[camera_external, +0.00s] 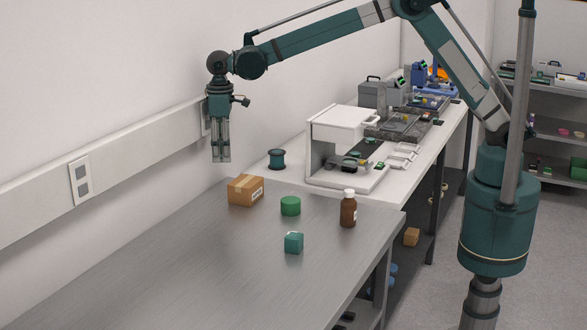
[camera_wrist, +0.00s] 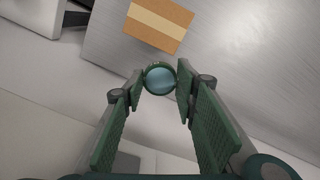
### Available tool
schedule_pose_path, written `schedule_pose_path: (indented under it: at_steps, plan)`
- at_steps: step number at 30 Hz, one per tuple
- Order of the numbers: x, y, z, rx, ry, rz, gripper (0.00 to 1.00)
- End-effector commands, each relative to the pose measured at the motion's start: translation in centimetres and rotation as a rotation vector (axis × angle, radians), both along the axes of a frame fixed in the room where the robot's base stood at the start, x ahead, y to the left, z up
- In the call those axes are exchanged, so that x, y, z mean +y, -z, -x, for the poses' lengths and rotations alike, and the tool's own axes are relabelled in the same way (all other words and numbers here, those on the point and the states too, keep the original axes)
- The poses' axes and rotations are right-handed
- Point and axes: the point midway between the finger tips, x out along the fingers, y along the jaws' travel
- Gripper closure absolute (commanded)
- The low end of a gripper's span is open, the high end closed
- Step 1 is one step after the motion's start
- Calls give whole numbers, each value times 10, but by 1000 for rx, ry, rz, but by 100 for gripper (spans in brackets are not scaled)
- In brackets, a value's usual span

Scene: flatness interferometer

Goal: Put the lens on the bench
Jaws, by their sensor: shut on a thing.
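My gripper (camera_external: 221,158) hangs above the far left part of the steel bench (camera_external: 190,270), near the wall and higher than the bench top. In the wrist view, my gripper (camera_wrist: 160,85) is shut on a round lens (camera_wrist: 160,78) with pale blue glass and a dark green rim, held between the fingertips. The lens is too small to make out in the external view. The steel bench top (camera_wrist: 235,55) also shows in the wrist view, below the lens.
A cardboard box (camera_external: 245,190), a green round container (camera_external: 290,206), a teal cube (camera_external: 294,243) and a brown bottle (camera_external: 348,208) stand on the steel bench. Behind is a white bench with a white instrument (camera_external: 345,128) and a dark spool (camera_external: 276,159). The bench's front left is clear.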

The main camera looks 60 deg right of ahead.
Motion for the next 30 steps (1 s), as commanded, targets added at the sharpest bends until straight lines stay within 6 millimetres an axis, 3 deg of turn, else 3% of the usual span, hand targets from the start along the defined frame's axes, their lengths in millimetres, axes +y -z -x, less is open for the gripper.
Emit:
schedule_pose_path:
  at_steps: [17,30]
  plan:
    - [156,3,17,0,-126,0,83]
    - [305,13,68,0,-249,1,83]
